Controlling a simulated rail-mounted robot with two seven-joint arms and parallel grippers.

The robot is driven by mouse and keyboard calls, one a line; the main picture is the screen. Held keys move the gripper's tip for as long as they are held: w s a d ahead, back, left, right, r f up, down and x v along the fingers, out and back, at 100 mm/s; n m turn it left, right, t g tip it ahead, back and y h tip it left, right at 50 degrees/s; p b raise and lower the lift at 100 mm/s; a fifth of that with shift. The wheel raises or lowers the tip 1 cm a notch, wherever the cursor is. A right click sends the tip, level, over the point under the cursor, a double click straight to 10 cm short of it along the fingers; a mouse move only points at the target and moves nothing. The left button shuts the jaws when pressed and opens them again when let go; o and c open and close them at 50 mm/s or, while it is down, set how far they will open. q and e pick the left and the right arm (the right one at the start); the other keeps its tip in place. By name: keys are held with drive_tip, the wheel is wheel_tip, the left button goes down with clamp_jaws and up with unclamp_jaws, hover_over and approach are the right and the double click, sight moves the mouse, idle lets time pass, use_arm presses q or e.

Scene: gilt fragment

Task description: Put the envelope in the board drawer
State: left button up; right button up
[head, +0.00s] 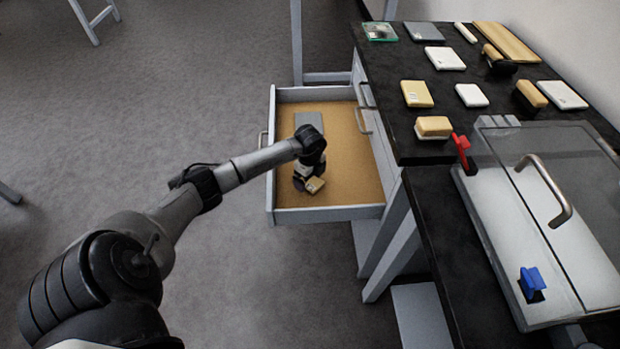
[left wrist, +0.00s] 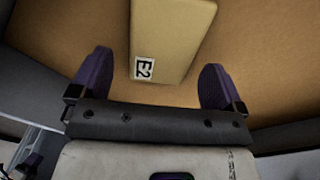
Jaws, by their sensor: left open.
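The drawer (head: 345,150) stands pulled out, with a tan bottom and pale grey walls. A small tan packet (head: 316,185), which I take for the envelope, is in the drawer near its front part in the head view. In the left wrist view the packet (left wrist: 172,40) carries a white label reading "E2". My left gripper (head: 308,184) is down inside the drawer, open. Its two purple fingers (left wrist: 158,85) are apart, with the packet's labelled end between and just beyond them. Whether the packet touches the drawer bottom is unclear.
A flat grey item (head: 309,121) lies at the drawer's back. The black worktop (head: 390,75) holds several tan, white and grey packets. A glass-topped case (head: 530,200) with a metal handle stands at right, with red (head: 462,150) and blue (head: 531,280) clips.

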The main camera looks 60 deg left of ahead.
sight(310, 181)
use_arm(q)
wheel_tip(310, 181, up, 10)
drive_tip(key=p, duration=0.4)
drive_tip(key=w+d+m+t+h, duration=0.2)
drive_tip(key=d+t+h, duration=0.15)
drive_tip(key=d, duration=0.75)
drive_tip(key=w+d+m+t+h, duration=0.25)
drive_tip(key=d+h, duration=0.25)
drive_tip(key=d, duration=0.6)
drive_tip(key=s+d+r+n+t, duration=0.3)
drive_tip(key=d+r+n+t, duration=0.4)
drive_tip(key=t, duration=0.4)
drive_tip(key=s+a+f+n+g+y, duration=0.4)
drive_tip(key=s+f+n+y, duration=0.2)
drive_tip(key=s+n+y, duration=0.55)
drive_tip(key=s+d+f+g+h, duration=0.1)
drive_tip(key=s+d+f+g, duration=0.1)
drive_tip(key=s, duration=0.5)
drive_tip(key=s+d+f+m+g+h, duration=0.1)
drive_tip(key=s+d+f+g+h, duration=0.1)
drive_tip(key=s+g, duration=0.5)
drive_tip(key=shift+s+d+f+m, duration=0.3)
drive_tip(key=shift+s+d+f, duration=0.25)
drive_tip(key=shift+d, duration=0.65)
